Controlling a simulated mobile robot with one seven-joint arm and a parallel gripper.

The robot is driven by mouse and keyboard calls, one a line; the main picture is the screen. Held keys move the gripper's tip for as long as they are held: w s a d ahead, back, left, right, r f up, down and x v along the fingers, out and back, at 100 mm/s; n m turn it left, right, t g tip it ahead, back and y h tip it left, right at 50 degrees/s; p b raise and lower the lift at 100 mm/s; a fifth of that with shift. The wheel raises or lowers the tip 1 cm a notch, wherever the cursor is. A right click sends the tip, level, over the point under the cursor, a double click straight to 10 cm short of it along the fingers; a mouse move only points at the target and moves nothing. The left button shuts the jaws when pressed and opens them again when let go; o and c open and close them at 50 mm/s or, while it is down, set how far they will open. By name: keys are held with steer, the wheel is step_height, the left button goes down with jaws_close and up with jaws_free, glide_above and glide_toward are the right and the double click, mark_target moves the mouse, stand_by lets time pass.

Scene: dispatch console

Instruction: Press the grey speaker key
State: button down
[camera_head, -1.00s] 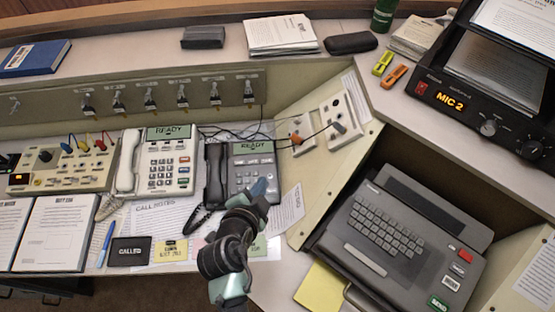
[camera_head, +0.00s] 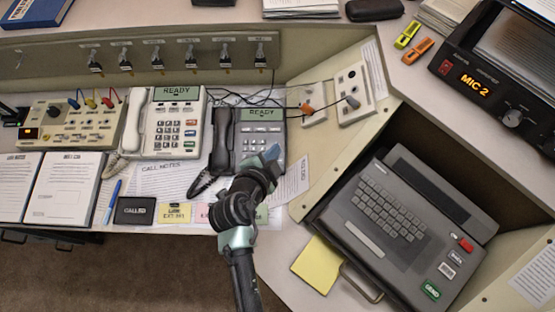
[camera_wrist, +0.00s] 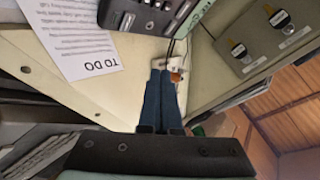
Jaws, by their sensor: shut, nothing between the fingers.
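The grey desk phone (camera_head: 262,128) with a dark handset (camera_head: 222,139) and a green READY display stands mid-console. It also shows at the top of the wrist view (camera_wrist: 180,12), partly cut off. My gripper (camera_head: 272,152) is shut and empty over the phone's lower right part. Its two blue fingers lie together in the wrist view (camera_wrist: 163,70). Small keys show on the grey phone, but I cannot read their labels or pick out a speaker key. The gripper hides the phone's lower part. A cream phone (camera_head: 172,125) with coloured keys stands to the left.
A slanted panel divides the phones from a keyboard terminal (camera_head: 400,215) at right. A row of switches (camera_head: 160,55) stands behind. Papers and notes cover the desk front.

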steer(key=f+b, duration=0.1)
steer(key=f, duration=0.1)
steer(key=f+b, duration=0.2)
steer(key=w+f+b, duration=0.1)
steer(key=f+b, duration=0.1)
steer(key=shift+f, duration=0.2)
steer(key=shift+w+f+b, duration=0.1)
steer(key=shift+f+b, duration=0.35)
stand_by(1.4)
steer(key=shift+f+b, duration=0.4)
steer(key=shift+b, duration=0.25)
steer(key=shift+w+f+b, duration=0.1)
steer(key=shift+f+b, duration=0.25)
steer(key=shift+b, duration=0.05)
stand_by(0.4)
steer(key=shift+r, duration=0.15)
steer(key=shift+r+p, duration=0.5)
steer(key=shift+r, duration=0.15)
steer(key=shift+s+r+p, duration=0.2)
steer(key=shift+r+p, duration=0.45)
steer(key=shift+r, duration=0.15)
steer(key=shift+s+r+p, duration=0.15)
steer(key=shift+r+p, duration=0.45)
steer(key=shift+r, duration=0.25)
steer(key=shift+s+r+p, duration=0.2)
steer(key=shift+r+p, duration=0.45)
steer(key=shift+r, duration=0.15)
